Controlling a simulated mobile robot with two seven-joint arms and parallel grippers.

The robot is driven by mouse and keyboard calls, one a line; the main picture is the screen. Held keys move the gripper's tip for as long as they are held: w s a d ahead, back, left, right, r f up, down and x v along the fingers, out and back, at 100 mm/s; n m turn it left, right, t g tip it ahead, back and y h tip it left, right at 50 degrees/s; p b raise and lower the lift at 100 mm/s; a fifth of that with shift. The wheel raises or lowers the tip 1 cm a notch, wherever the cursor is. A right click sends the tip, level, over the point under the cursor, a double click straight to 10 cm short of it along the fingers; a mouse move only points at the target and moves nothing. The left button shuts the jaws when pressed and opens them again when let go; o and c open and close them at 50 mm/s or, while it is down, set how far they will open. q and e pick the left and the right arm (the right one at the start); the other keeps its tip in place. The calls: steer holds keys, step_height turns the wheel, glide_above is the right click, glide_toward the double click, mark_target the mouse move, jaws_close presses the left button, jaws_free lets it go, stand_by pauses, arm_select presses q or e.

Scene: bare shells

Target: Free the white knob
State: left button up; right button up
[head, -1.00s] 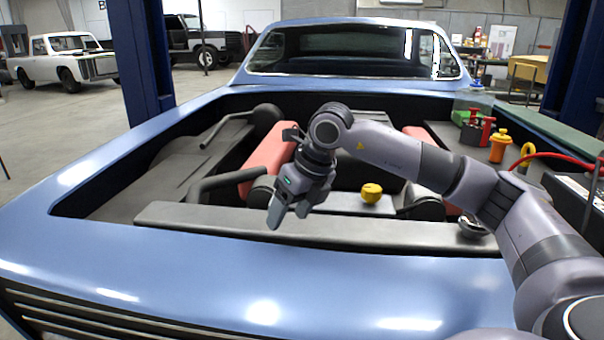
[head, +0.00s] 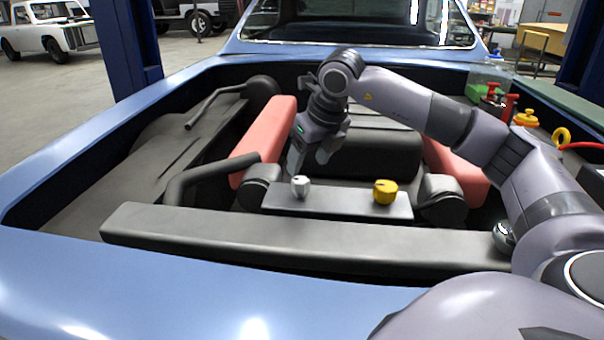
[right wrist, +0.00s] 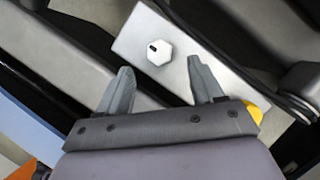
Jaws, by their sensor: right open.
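The white knob (head: 300,186) stands on a grey plate (head: 340,204) in the car's engine bay, near the plate's left end. In the right wrist view the white knob (right wrist: 159,51) is a faceted cap with a small dark mark, beyond the fingertips. My right gripper (head: 309,163) is open and empty, just behind and above the white knob in the head view. In the right wrist view its two fingers (right wrist: 160,78) are spread, with the knob ahead of the gap between them and apart from both. My left gripper is not in view.
A yellow knob (head: 385,191) stands at the plate's right end. A grey bar (head: 250,232) crosses in front. Red covers (head: 265,140) flank the engine, and a black hose (head: 205,178) lies left.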

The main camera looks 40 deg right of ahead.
mark_target(302, 180)
steer(key=x, duration=0.6)
steer(key=shift+f, duration=0.1)
steer(key=shift+c, duration=0.3)
steer(key=c, duration=1)
